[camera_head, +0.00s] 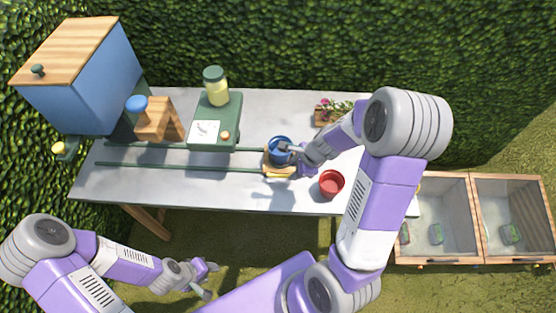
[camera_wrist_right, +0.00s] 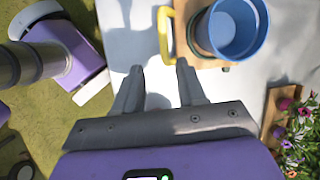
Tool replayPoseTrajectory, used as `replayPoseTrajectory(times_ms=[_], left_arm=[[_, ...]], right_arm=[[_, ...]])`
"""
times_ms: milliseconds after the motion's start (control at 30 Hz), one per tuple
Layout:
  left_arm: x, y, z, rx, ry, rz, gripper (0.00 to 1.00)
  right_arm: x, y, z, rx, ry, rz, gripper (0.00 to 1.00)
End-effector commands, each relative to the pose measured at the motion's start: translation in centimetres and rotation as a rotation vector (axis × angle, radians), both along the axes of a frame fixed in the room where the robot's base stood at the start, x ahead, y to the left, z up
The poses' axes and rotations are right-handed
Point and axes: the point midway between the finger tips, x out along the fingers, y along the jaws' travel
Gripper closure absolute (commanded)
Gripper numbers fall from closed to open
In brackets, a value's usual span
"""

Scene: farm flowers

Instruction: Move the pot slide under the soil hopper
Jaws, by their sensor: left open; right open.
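The pot slide (camera_head: 270,167) is a small wooden carriage on two green rails, near their right end. It carries a blue pot (camera_head: 279,150) and has a yellow handle (camera_head: 279,175). In the right wrist view the handle (camera_wrist_right: 166,36) lies just ahead of the fingertips, beside the blue pot (camera_wrist_right: 236,28). My right gripper (camera_wrist_right: 160,67) is open and empty; whether a finger touches the handle cannot be told. The soil hopper (camera_head: 82,90), a large blue box with a wooden lid, stands at the rails' left end. My left gripper (camera_head: 207,281) is open, empty and in front of the table.
A green dispenser (camera_head: 215,122) with a yellow-filled jar and a wooden stand (camera_head: 160,120) with a blue knob stand behind the rails. A red pot (camera_head: 331,183) sits right of the slide. The rails (camera_head: 190,168) left of the slide are clear.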

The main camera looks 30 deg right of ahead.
Motion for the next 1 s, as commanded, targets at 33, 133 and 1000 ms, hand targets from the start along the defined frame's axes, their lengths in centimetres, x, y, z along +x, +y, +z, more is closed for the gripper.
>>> replayPoseTrajectory(times_ms=[33, 133, 1000], left_arm=[[0.0, 0.0, -0.1, 0.000, 0.001, 0.001, 0.57], [-0.1, 0.0, -0.6, 0.000, 0.001, 0.001, 0.57], [-0.1, 0.0, -4.3, 0.000, 0.001, 0.000, 0.57]], right_arm=[[0.2, -0.2, 0.5, 0.018, -0.007, -0.034, 0.60], [0.5, -0.2, 0.0, 0.034, -0.008, -0.061, 0.60], [2.8, 1.5, -6.0, 0.030, -0.008, -0.055, 0.66]])
